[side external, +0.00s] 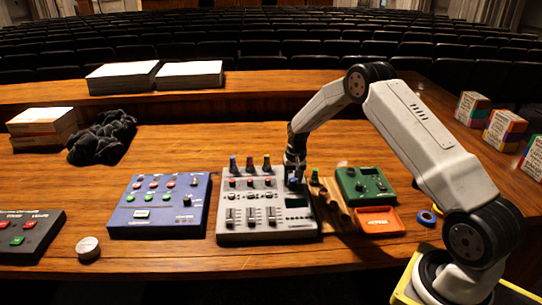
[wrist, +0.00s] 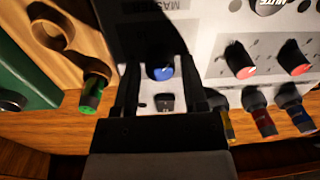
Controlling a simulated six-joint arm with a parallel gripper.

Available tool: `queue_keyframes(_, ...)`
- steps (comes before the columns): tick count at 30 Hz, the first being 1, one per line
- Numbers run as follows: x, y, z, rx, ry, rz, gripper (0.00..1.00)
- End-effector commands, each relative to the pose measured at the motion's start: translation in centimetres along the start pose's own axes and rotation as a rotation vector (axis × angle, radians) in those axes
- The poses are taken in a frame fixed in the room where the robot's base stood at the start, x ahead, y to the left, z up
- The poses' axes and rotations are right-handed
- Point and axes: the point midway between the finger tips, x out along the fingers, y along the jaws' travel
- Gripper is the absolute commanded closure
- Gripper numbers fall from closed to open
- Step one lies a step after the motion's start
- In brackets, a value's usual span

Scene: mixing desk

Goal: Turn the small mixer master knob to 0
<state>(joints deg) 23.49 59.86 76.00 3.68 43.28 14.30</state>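The small mixer (side external: 238,209) is a grey box with knobs, sliders and a dark display, in the middle of the desk. In the side external view my gripper (side external: 294,180) points down at its upper right corner. In the wrist view a blue-capped knob (wrist: 163,73) lies between the two fingers of my gripper (wrist: 160,78), under a partly visible label that starts "MAST". Pale panel shows between the fingers and the knob, so the gripper looks open around it, not pressing. I cannot read the knob's pointer or scale.
Several cable plugs stand at the mixer's back edge, including a red one (wrist: 296,112). A green plug (wrist: 91,94) sits in a wooden holder (wrist: 62,32) to the right of the mixer. A green box (side external: 365,184) and a blue mixer (side external: 160,206) flank it.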

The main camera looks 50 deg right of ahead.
Motion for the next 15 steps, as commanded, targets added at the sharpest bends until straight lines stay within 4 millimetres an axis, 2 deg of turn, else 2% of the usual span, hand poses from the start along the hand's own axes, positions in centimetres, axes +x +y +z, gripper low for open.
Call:
queue_keyframes(1, -0.01, 0.01, 0.01, 0.0, 0.0, 0.0, 0.63)
queue_keyframes(4, -0.01, 0.01, 0.01, 0.0, 0.0, 0.0, 0.95)
queue_keyframes(5, -0.01, 0.01, 0.01, 0.0, 0.0, 0.0, 1.0)
queue_keyframes(15, -0.01, 0.0, 0.02, -0.068, -0.006, -0.001, 1.0)
